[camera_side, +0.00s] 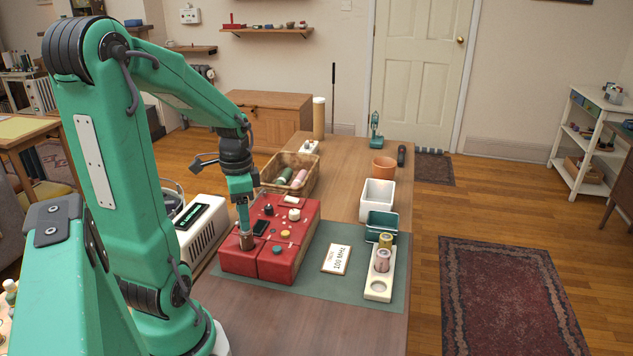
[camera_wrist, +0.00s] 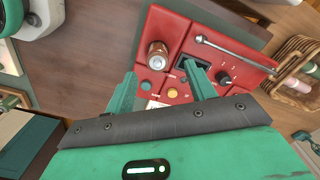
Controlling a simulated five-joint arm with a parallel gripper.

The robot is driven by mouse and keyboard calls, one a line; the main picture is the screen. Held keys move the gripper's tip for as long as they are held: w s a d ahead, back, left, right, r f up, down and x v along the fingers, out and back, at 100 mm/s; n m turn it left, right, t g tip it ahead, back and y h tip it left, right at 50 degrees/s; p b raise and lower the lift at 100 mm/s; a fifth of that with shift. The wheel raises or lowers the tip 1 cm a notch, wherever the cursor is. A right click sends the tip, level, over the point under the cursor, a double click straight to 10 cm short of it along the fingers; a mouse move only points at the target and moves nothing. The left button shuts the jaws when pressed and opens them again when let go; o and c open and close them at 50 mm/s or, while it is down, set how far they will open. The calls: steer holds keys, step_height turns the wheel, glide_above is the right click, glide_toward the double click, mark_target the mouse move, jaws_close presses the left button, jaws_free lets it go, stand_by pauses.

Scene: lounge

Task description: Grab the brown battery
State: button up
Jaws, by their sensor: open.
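The brown battery (camera_side: 247,241) stands upright at the front left corner of a red box with knobs and buttons (camera_side: 278,269). In the wrist view the battery (camera_wrist: 157,56) shows its metallic end and sits between the lines of my two fingers, just beyond the tips. My gripper (camera_side: 243,218) points down just above the battery in the side view. In the wrist view my gripper (camera_wrist: 160,75) is open, with nothing between its fingers. I cannot tell whether a finger touches the battery.
A white holder (camera_side: 378,288) with two batteries and a bare round slot lies right on the green mat (camera_side: 313,284). A card (camera_side: 336,259) lies between. A wicker basket (camera_side: 275,162) stands behind the box, a white appliance (camera_side: 203,228) to its left. A metal lever (camera_wrist: 235,53) crosses the box.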

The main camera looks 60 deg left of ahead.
mark_target(246, 238)
steer(key=shift+f, duration=0.45)
steer(key=shift+d+f, duration=0.15)
steer(key=shift+f, duration=1.15)
steer(key=shift+d+f, duration=0.1)
steer(key=shift+f, duration=1.2)
steer(key=c, duration=1.1)
